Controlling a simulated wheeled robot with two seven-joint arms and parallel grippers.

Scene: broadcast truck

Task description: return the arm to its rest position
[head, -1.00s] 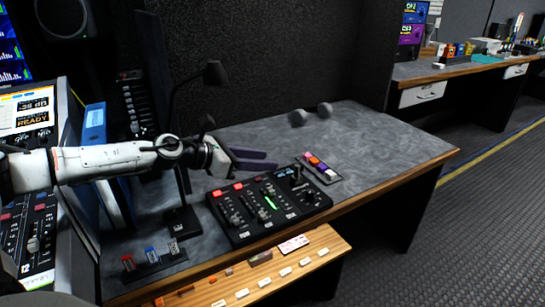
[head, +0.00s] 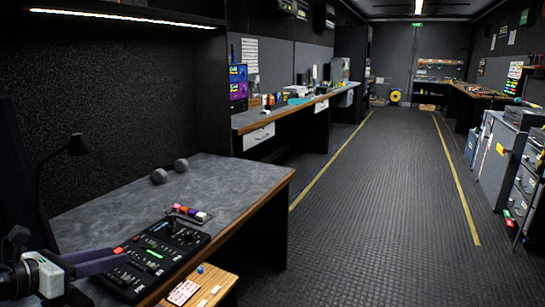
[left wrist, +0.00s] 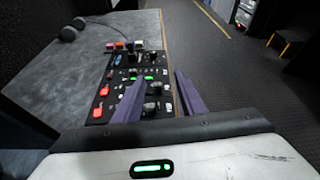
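My left gripper (head: 116,256) shows at the lower left of the head view, with its white and black wrist beside it. Its two purple fingers are spread apart with nothing between them, as the left wrist view (left wrist: 160,92) also shows. It hangs over the near left part of the control desk (head: 95,200), at the black switcher panel (head: 158,246) with lit keys and sliders. I cannot tell how high the fingers are above the panel. Most of the left arm is outside the head view. My right gripper is not in view.
A desk lamp (head: 76,145) stands on the left. An aisle (head: 370,200) with yellow floor lines is clear. Grey drawer cabinets (head: 489,150) stand on the right.

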